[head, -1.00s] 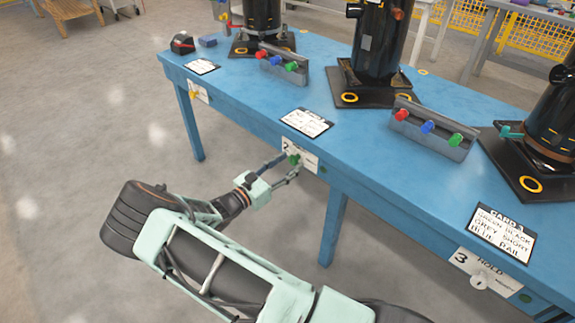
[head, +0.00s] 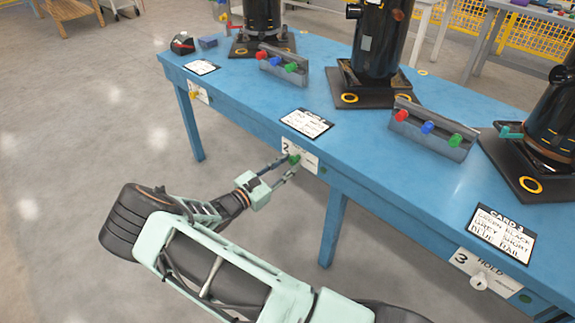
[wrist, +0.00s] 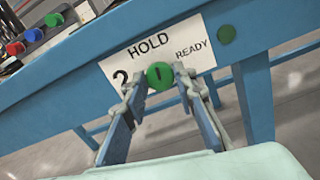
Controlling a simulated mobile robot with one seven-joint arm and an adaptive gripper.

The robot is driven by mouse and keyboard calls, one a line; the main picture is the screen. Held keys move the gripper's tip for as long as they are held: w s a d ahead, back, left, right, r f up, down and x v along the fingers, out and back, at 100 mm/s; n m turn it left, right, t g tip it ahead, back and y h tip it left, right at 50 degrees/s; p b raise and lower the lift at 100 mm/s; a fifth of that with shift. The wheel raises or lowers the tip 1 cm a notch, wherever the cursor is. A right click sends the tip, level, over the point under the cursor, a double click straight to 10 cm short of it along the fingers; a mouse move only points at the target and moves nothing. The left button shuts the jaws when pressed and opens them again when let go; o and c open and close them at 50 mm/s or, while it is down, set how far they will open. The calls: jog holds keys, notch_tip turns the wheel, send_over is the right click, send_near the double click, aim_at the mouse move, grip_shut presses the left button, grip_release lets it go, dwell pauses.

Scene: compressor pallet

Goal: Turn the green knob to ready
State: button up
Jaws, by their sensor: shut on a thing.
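The green knob (wrist: 159,76) sits on a white plate (wrist: 150,50) on the front edge of the blue table. The plate reads 2, HOLD and READY. HOLD is above the knob and READY is to its upper right in the wrist view. A dark mark on the knob's face stands about upright, toward HOLD rather than READY. My gripper (wrist: 160,84) has one fingertip on each side of the knob and is shut on it. The head view also shows the knob (head: 294,159) at the fingertips of my gripper (head: 286,168).
The blue table (head: 235,95) carries black compressors (head: 377,45), racks of coloured knobs (head: 432,132) and cards. A green dot (wrist: 227,34) is right of the plate. The floor left of the table is clear.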

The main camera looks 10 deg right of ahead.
jog(key=m, duration=1.2)
jog(key=shift+b, duration=0.3)
jog(key=shift+m, duration=1.9)
jog(key=o, duration=1.2)
jog(key=shift+c, duration=0.2)
jog(key=shift+a, duration=0.1)
